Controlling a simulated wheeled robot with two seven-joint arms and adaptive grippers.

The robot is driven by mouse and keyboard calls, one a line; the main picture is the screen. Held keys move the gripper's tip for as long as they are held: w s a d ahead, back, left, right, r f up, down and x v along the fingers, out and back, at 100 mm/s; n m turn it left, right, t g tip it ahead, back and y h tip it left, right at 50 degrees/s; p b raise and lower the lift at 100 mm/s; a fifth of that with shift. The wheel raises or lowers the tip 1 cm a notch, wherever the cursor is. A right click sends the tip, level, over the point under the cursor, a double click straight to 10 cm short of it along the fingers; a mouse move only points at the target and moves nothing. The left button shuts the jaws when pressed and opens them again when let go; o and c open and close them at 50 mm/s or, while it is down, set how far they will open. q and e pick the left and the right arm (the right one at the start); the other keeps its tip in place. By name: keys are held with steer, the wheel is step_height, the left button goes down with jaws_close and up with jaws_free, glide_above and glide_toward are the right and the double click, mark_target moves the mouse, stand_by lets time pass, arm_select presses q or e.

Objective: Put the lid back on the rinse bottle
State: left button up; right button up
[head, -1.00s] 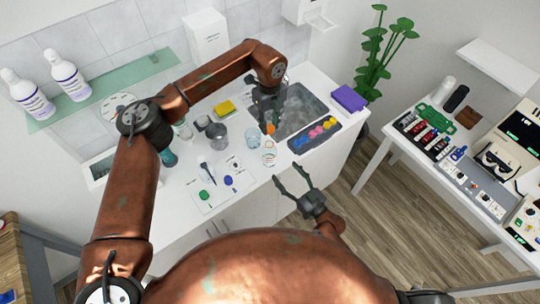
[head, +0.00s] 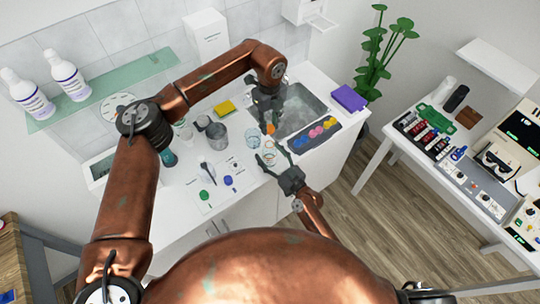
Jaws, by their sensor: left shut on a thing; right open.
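My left gripper (head: 268,114) points down over the counter by the sink's left edge. It is shut on a small orange piece, which looks like the lid (head: 270,128). Just below it stands a small clear container (head: 269,157), which may be the rinse bottle; its top looks uncovered. My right gripper (head: 267,153) is open, with its two fingers reaching around or beside this container. I cannot tell whether they touch it. A second clear container (head: 253,138) stands close by to the left. The orange piece is above the containers, apart from them as far as I can see.
A dark tray (head: 296,146) with colourful pieces lies right of the containers, before the sink (head: 305,105). A metal mug (head: 216,135), a yellow sponge (head: 225,107) and cards with a green piece (head: 204,195) and a blue piece (head: 228,180) lie left. A purple block (head: 349,98) lies right.

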steer(key=shift+c, duration=0.2)
jaws_close()
stand_by(0.6)
